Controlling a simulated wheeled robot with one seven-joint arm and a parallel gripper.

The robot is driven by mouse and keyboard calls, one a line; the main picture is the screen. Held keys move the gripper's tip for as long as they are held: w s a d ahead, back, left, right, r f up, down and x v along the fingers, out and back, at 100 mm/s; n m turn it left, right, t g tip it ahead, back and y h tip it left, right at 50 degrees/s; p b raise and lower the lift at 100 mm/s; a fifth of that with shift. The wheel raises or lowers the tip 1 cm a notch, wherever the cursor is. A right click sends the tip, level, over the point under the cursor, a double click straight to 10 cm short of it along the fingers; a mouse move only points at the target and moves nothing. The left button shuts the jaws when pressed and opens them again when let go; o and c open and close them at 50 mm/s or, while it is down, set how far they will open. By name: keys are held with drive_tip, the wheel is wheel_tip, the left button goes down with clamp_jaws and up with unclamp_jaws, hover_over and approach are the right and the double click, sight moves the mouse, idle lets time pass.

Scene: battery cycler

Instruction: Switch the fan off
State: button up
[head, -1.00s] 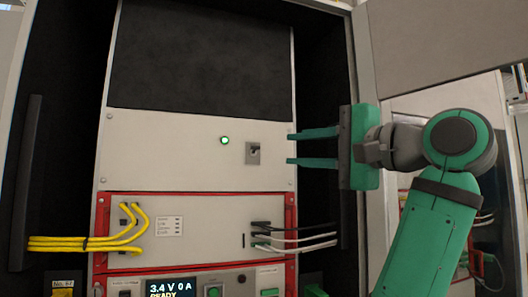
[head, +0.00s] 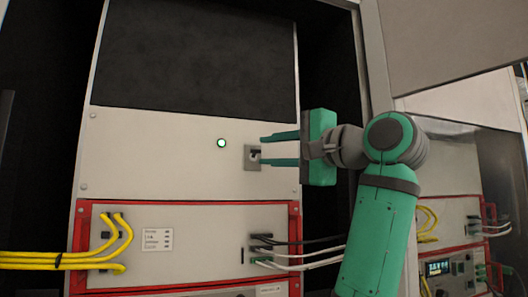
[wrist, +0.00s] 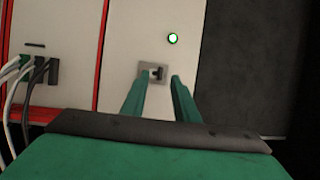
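The fan switch (head: 253,157) is a small lever on a square grey plate in the light upper panel. A lit green lamp (head: 221,143) sits to its upper left. My gripper (head: 264,150) is to the right of the switch, its two green fingers parted and pointing left at the plate. In the wrist view the switch (wrist: 153,73) lies just beyond the fingertips (wrist: 160,77), nearer the left finger, and the lamp (wrist: 173,38) is lit. Nothing is held. I cannot tell whether a fingertip touches the lever.
Below is a red-framed module (head: 190,222) with yellow cables (head: 75,260) on its left and black and white cables (head: 300,252) on its right. A dark mesh panel (head: 195,55) is above. An open cabinet door (head: 450,45) stands at the right.

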sight(255, 153)
drive_tip(key=shift+x, duration=1.4)
drive_tip(key=shift+c, duration=0.7)
clamp_jaws()
